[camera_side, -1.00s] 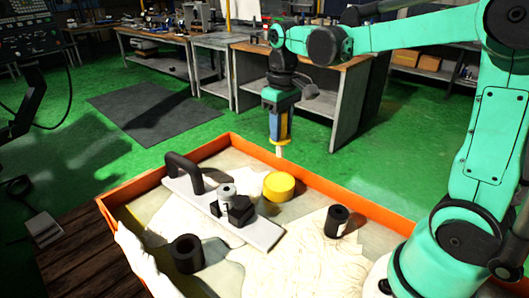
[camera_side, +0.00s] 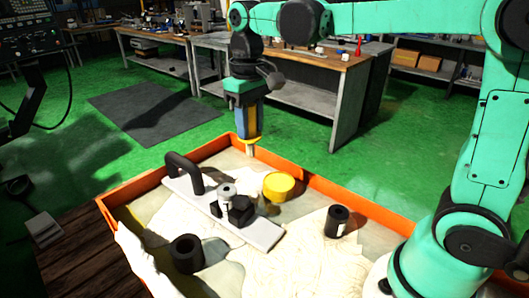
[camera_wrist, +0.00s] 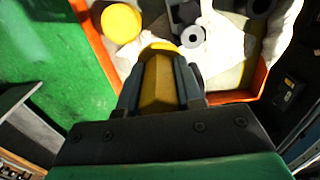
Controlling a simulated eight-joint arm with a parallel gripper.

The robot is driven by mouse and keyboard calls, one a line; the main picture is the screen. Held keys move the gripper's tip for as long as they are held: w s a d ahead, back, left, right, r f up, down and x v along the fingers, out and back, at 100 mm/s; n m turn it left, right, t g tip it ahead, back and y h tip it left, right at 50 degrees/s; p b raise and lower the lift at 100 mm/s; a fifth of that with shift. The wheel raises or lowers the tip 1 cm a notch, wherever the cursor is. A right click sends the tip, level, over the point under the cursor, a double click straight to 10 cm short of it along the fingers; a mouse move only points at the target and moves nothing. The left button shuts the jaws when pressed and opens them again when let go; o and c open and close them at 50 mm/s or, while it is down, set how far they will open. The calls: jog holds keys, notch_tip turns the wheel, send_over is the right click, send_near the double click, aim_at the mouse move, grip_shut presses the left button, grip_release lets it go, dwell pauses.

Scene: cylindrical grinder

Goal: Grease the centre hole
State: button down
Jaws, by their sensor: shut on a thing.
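My gripper (camera_side: 244,112) is shut on a yellow tool with a short pale tip (camera_side: 250,148). In the wrist view, the tool's yellow body (camera_wrist: 158,85) lies between the grey fingers. The tool points down, above the far rim of the tray and apart from everything below. A small grey cylinder (camera_side: 228,191) stands on a light plate with a black arched handle, beside a black block. Its round end with a dark centre hole (camera_wrist: 191,36) faces up in the wrist view. A round yellow tin (camera_side: 279,186) sits right of the plate; it also shows in the wrist view (camera_wrist: 122,22).
The orange-rimmed tray (camera_side: 320,176) holds pale cloth or paper. A black ring (camera_side: 187,254) lies front left and a dark hollow cylinder (camera_side: 337,221) at the right. The handle (camera_side: 184,170) rises above the plate. Workbenches stand behind.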

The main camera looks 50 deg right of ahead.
dwell(0.3)
jog(key=a, duration=0.1)
jog(key=w+a, duration=0.1)
jog(key=a, duration=0.3)
jog(key=shift+w+a, duration=0.1)
jog(key=shift+w, duration=0.3)
jog(key=shift+f, duration=0.1)
jog(key=shift+f, duration=2.5)
jog(key=shift+f, duration=0.4)
jog(key=shift+s+a, duration=0.2)
jog(key=shift+w+d, duration=0.1)
jog(key=shift+d, duration=0.05)
jog(key=shift+w+d, duration=0.3)
